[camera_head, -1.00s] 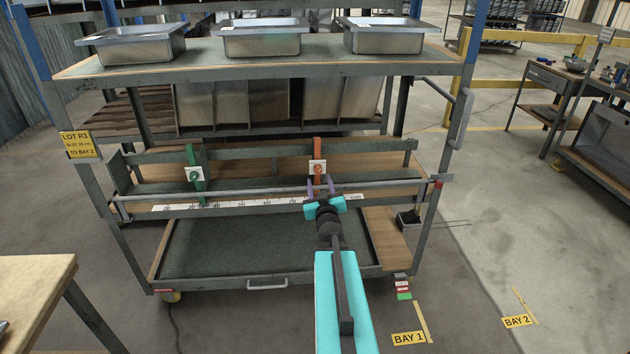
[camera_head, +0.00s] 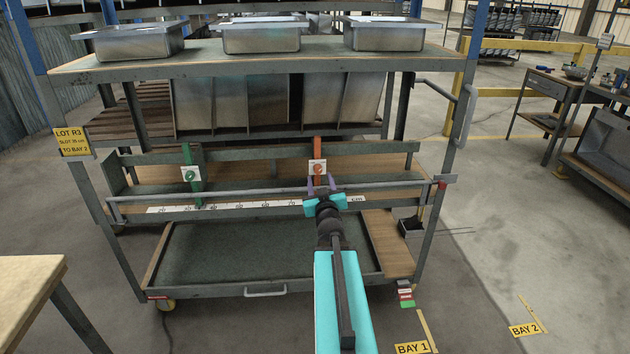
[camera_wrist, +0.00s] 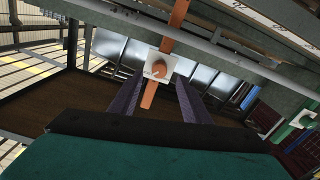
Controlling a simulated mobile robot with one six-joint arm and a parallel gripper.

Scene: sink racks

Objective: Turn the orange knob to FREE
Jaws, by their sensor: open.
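The orange knob (camera_head: 319,169) sits on a white plate on the orange upright divider (camera_head: 318,147) of the rack's middle shelf. In the wrist view the round orange knob (camera_wrist: 159,68) shows a pale mark, with the white plate (camera_wrist: 150,74) behind it. My gripper (camera_head: 321,182) is just in front of and below the knob. In the wrist view its two purple fingers (camera_wrist: 157,88) are spread apart, with the knob appearing beyond and between their tips. No contact is visible. The plate's lettering is too small to read.
A green divider with a green knob (camera_head: 190,174) stands to the left. A front rail (camera_head: 250,196) and a white ruler strip (camera_head: 240,204) run along the shelf below the knobs. Steel sinks (camera_head: 262,38) stand on the top shelf. A wooden table (camera_head: 30,290) is at the lower left.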

